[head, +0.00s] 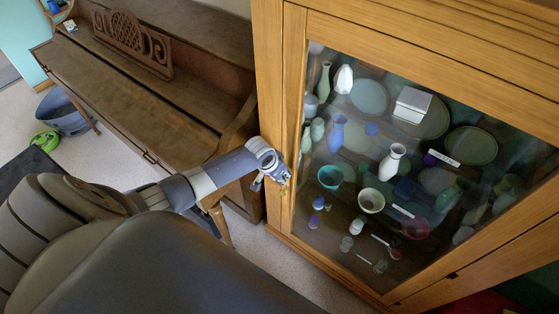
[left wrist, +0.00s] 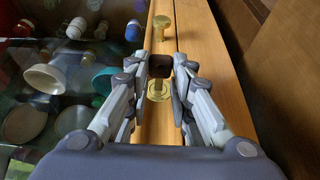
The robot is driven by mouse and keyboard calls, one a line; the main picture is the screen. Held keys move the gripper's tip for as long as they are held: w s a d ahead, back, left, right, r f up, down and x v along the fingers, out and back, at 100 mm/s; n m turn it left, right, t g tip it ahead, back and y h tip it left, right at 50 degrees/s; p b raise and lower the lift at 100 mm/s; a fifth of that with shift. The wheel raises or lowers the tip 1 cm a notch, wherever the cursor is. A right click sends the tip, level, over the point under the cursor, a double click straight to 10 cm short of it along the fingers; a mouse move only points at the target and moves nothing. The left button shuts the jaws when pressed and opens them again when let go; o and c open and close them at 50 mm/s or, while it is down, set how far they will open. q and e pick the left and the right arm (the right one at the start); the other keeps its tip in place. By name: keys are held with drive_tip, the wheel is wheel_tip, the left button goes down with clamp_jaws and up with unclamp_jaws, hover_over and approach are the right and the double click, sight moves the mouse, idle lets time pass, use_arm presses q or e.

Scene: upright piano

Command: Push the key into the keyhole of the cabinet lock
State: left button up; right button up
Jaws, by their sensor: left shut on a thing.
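The wooden cabinet (head: 268,90) has a glass door and stands right of the piano. My left gripper (head: 283,176) is at the left upright of its door frame. In the left wrist view the gripper (left wrist: 162,72) is shut on a dark brown, square-ended piece (left wrist: 160,64), which appears to be the key. A round brass lock plate (left wrist: 158,91) shows on the wood just below it in the picture. The key's shaft and tip are hidden, so I cannot tell whether it touches or enters the keyhole. My right gripper is not in view.
A brass knob (left wrist: 162,27) sits on the same door upright, beyond the fingers. Vases, bowls and plates stand behind the glass (head: 350,150). The upright piano (head: 140,85) stands close on the left. A blue-grey bin (head: 65,110) is on the floor at far left.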

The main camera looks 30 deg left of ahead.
use_arm(q)
drive_tip(key=shift+w, duration=0.4)
drive_tip(key=o, duration=0.9)
drive_tip(key=v, duration=1.2)
